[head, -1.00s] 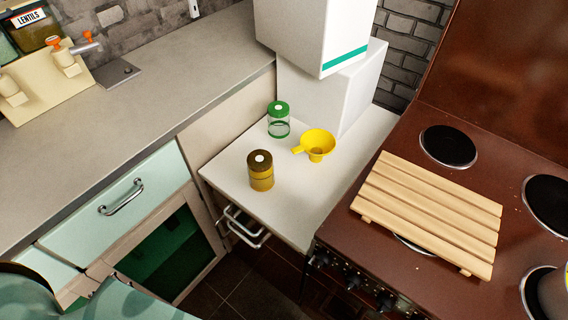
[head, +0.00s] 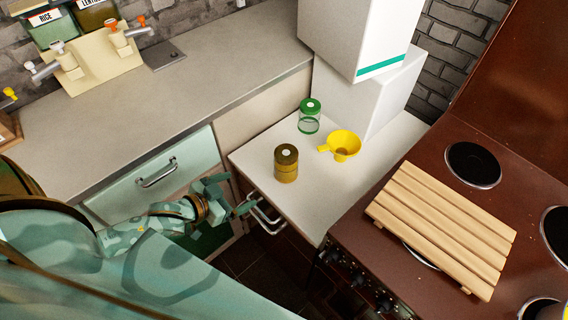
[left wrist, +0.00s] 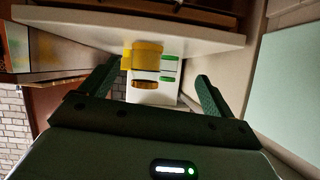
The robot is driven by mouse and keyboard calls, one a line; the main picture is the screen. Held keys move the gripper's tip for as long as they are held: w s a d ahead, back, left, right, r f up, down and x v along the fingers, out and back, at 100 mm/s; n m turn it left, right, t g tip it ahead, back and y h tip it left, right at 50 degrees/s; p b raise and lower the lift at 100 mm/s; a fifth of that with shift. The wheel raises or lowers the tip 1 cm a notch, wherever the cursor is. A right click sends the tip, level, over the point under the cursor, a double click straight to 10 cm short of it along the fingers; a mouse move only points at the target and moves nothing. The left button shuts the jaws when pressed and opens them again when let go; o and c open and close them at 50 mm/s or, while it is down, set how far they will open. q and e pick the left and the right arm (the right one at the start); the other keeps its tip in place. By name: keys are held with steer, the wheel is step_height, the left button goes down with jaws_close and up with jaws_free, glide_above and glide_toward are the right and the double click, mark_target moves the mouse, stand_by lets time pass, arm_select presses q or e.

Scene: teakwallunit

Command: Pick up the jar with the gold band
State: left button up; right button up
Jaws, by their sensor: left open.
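The jar with the gold band (head: 286,165) has an olive-brown lid with a pale dot and a gold-amber body. It stands upright on the white worktop (head: 250,157), near its left front edge. In the left wrist view the jar (left wrist: 146,84) appears upside down between the fingers and some way beyond them. My left gripper (head: 236,195) is open and empty, left of and below the jar in the head view, beside the worktop's edge and apart from the jar. It also shows in the left wrist view (left wrist: 152,92). My right gripper is not in view.
A green-lidded clear jar (head: 309,118) and a yellow funnel (head: 344,146) stand behind the gold-banded jar. White boxes (head: 365,95) stand at the back. A brown stove with a wooden rack (head: 440,230) is on the right. Drawer handles (head: 264,217) project below the worktop.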

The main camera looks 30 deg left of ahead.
mark_target(278, 170)
arm_select(q)
steer(key=shift+n+t+h, duration=0.3)
steer(key=shift+t+h, duration=0.1)
steer(key=shift+h, duration=0.2)
steer(key=w+d+b, duration=0.1)
steer(key=w+d, duration=0.1)
steer(key=w, duration=0.1)
steer(key=w+d+b, duration=0.1)
steer(key=w+d, duration=0.1)
steer(key=w, duration=0.2)
steer(key=w+d+b, duration=0.1)
steer(key=w, duration=0.2)
steer(key=shift+w+d+f+b, duration=0.3)
steer(key=shift+w+d, duration=0.05)
steer(key=shift+d, duration=0.05)
steer(key=b+x, duration=0.2)
steer(key=x, duration=0.3)
steer(key=shift+w+a, duration=0.15)
steer(key=shift+r, duration=0.1)
steer(key=c, duration=1.3)
